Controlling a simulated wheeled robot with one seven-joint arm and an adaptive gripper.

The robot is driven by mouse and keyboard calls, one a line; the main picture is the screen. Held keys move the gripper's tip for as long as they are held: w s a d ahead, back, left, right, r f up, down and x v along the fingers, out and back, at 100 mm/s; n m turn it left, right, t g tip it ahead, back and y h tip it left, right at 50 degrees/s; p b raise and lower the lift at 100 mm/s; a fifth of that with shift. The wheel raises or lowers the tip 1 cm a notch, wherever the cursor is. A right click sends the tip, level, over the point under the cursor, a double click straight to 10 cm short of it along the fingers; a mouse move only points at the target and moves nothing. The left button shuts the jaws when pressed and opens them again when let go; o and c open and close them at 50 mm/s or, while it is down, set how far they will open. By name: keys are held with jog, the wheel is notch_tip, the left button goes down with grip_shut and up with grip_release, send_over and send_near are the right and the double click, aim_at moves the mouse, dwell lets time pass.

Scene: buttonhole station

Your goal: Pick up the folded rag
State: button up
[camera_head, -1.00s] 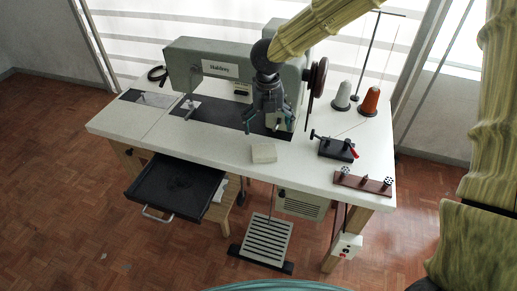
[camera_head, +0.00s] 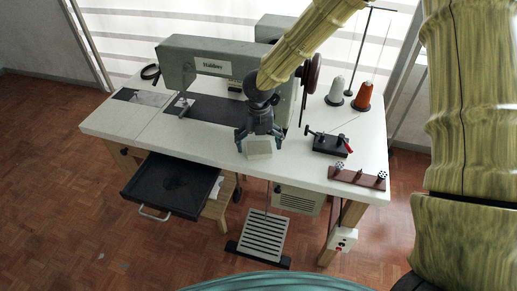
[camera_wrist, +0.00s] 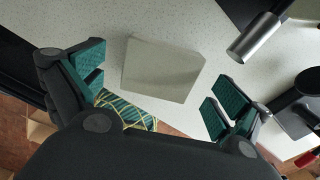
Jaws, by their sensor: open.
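The folded rag (camera_head: 259,149) is a pale, off-white square pad lying flat on the white table near its front edge. My gripper (camera_head: 258,142) is above and just behind it in the head view, fingers pointing down. In the wrist view the rag (camera_wrist: 161,70) lies beyond the fingertips and between their lines. My gripper (camera_wrist: 158,88) shows its two green-padded fingers spread wide, with nothing between them. Whether the fingertips are level with the rag is hard to tell.
The sewing machine (camera_head: 205,66) stands behind. A small black clamp device (camera_head: 329,144), a brown rack (camera_head: 357,178) and thread cones (camera_head: 362,96) are to the right. An open black drawer (camera_head: 172,184) juts out at the front left. The table left of the rag is clear.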

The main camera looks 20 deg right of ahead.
jog(key=shift+f, duration=0.55)
jog(key=c, duration=1.1)
jog(key=shift+r, duration=0.1)
jog(key=shift+r, duration=0.55)
notch_tip(320, 180, up, 2)
jog(key=shift+r+b, duration=0.15)
jog(key=shift+b, duration=0.15)
jog(key=s+a, duration=0.1)
jog(key=s, duration=0.4)
jog(key=s+a+r+b, duration=0.1)
jog(key=s, duration=0.4)
jog(key=s+a+b, duration=0.1)
jog(key=s, duration=0.4)
jog(key=shift+s+a+r, duration=0.2)
jog(key=shift+s+a, duration=0.05)
jog(key=shift+a, duration=0.05)
